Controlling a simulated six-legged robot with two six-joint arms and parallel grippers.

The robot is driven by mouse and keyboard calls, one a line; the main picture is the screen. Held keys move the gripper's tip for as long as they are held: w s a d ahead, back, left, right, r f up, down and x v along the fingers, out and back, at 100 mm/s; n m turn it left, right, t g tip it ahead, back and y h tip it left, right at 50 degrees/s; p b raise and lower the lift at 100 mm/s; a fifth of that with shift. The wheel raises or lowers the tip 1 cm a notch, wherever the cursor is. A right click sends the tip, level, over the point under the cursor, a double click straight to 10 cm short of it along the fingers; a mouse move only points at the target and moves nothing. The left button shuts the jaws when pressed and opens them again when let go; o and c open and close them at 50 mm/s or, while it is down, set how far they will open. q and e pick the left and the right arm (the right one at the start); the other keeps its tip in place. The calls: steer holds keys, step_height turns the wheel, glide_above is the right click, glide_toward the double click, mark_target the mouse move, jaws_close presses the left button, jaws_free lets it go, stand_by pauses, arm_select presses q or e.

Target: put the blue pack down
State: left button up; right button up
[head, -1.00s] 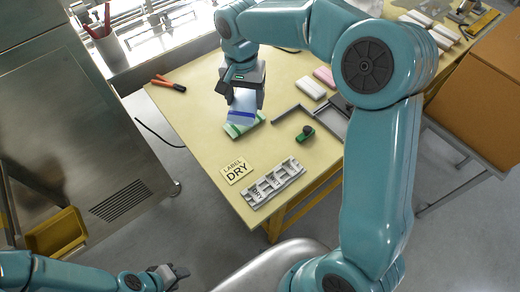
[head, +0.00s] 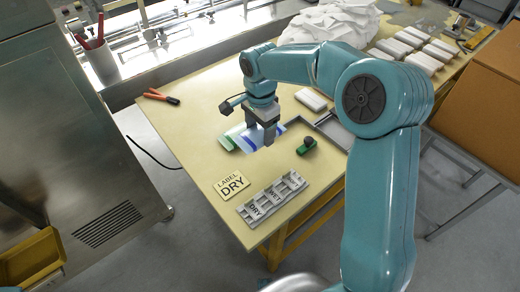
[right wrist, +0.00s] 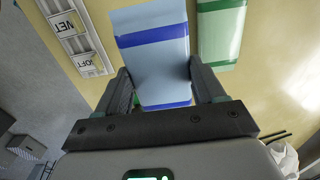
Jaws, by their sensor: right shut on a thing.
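The blue pack (head: 278,131) is a pale blue flat packet with dark blue bands near its ends. My right gripper (head: 263,138) points down over the table and is shut on it; in the right wrist view the pack (right wrist: 156,65) lies between the two fingers (right wrist: 163,88). The pack is at or close to the table top; I cannot tell whether it touches. A pale pack with green bands (head: 228,143) lies just left of it, and shows at its right in the right wrist view (right wrist: 221,35). My left gripper is out of view.
Red-handled pliers (head: 161,97) lie at the left. Bare table lies left of the packs.

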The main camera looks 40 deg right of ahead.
mark_target(260, 156)
step_height(260, 156, down, 7)
steer(key=shift+s+a+f, duration=0.1)
steer(key=shift+s, duration=0.05)
steer(key=shift+f, duration=0.3)
steer(key=shift+f+b, duration=0.1)
steer(key=shift+b, duration=0.2)
steer(key=o, duration=1)
step_height(260, 156, up, 12)
steer(key=shift+r+p, duration=0.2)
steer(key=shift+p, duration=0.35)
steer(key=shift+r, duration=0.1)
